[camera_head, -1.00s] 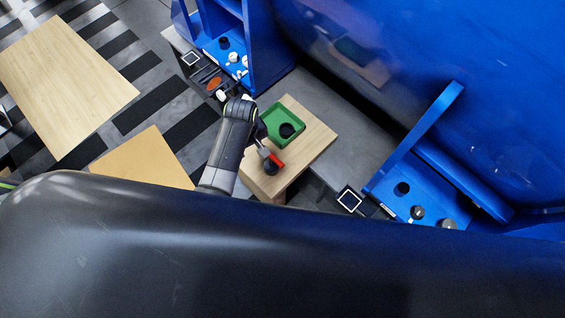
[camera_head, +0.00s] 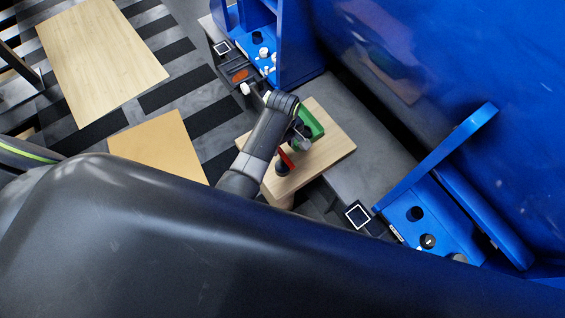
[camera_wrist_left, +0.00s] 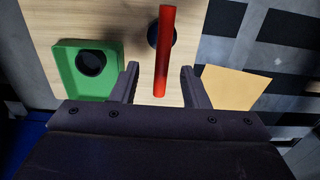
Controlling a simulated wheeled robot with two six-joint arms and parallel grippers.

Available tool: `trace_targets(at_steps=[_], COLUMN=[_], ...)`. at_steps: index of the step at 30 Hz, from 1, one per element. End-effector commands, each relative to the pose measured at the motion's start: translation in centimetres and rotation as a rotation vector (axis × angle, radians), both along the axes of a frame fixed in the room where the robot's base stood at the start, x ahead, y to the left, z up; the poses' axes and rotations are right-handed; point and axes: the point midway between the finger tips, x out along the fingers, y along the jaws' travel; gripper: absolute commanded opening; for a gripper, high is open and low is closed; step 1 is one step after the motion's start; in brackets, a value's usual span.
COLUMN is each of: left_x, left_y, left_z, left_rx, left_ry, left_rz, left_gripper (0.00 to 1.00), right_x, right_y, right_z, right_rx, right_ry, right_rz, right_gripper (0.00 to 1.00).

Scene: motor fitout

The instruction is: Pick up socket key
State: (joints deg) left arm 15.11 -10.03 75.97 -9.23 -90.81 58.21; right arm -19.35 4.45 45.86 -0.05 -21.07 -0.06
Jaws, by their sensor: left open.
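The socket key (camera_head: 287,159) has a red bar handle and a dark round part under it, over a light wooden board. In the left wrist view its red handle (camera_wrist_left: 164,45) runs lengthwise between the fingers, over the black round part (camera_wrist_left: 153,35). My left gripper (camera_wrist_left: 160,69) is open, one finger on each side of the handle's near end, with gaps on both sides. In the head view the left gripper (camera_head: 298,138) is over the board, partly hidden by its own wrist. The right gripper is not in view.
A green tray (camera_wrist_left: 72,88) with a black round piece (camera_wrist_left: 92,62) in it lies on the wooden board (camera_head: 330,150), left of the key in the wrist view. Blue fixtures (camera_head: 440,215) with knobs and a large blue housing (camera_head: 430,70) stand around the board.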

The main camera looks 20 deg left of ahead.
Motion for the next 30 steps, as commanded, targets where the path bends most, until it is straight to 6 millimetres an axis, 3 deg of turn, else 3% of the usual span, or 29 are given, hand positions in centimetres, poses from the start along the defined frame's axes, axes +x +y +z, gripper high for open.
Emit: trace_targets(at_steps=[5, 15, 24, 30], left_x=[-0.1, -0.5, -0.5, -0.5], left_y=[0.0, -0.1, -0.1, -0.1], left_z=[-1.2, -5.7, -6.0, -6.0], left_rx=[0.0, 0.001, -0.001, 0.0], left_ry=[0.0, 0.001, -0.001, 0.0], left_rz=[0.0, -0.001, 0.0, 0.0], left_gripper=[0.41, 0.41, 0.41, 0.15], right_x=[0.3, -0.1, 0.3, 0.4], right_y=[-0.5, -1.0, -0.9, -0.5], right_z=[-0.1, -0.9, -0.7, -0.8], right_rx=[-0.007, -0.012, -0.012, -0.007], right_ry=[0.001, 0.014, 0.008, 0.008], right_rz=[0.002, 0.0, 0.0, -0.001], right_gripper=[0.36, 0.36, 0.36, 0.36])
